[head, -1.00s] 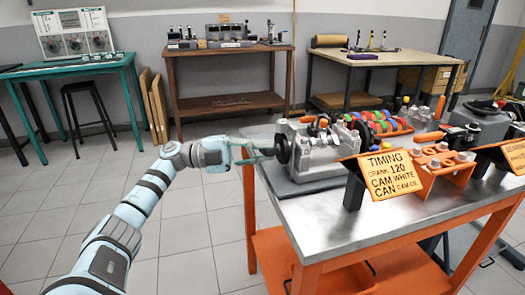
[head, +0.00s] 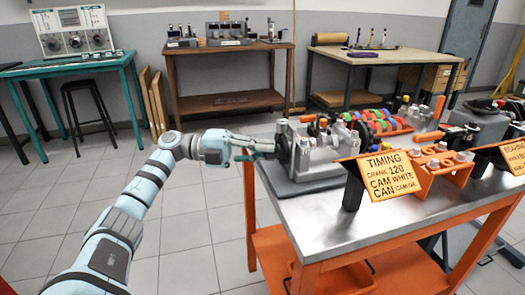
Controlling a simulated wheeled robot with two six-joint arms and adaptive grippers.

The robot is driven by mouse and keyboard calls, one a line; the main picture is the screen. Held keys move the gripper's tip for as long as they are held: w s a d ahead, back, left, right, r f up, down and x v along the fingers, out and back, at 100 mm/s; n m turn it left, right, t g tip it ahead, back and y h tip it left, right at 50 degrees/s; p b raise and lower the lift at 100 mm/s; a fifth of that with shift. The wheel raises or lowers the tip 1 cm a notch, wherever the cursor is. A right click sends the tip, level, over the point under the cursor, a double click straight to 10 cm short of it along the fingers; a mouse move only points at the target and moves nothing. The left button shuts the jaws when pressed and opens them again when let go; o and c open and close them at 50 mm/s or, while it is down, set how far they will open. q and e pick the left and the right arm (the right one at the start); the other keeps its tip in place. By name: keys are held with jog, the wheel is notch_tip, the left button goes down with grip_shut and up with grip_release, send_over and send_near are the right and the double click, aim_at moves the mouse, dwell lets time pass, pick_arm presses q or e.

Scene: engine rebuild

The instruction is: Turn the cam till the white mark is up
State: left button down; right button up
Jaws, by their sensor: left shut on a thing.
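The grey engine block (head: 318,158) stands on a dark base plate on the metal-topped bench. A dark round wheel (head: 284,148) sits on the block's left end. My left gripper (head: 272,149) reaches in from the left, with its fingers shut on this dark wheel. The finger contact is small and partly hidden. I cannot make out the cam's white mark. My right gripper is not in view.
Coloured rings (head: 384,122) lie behind the block. A second sign (head: 514,155) is at the right edge.

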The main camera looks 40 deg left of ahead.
pick_arm(q)
jog(key=c, duration=1.6)
grip_release()
jog(key=shift+v, duration=6)
jog(key=shift+w+a, duration=0.1)
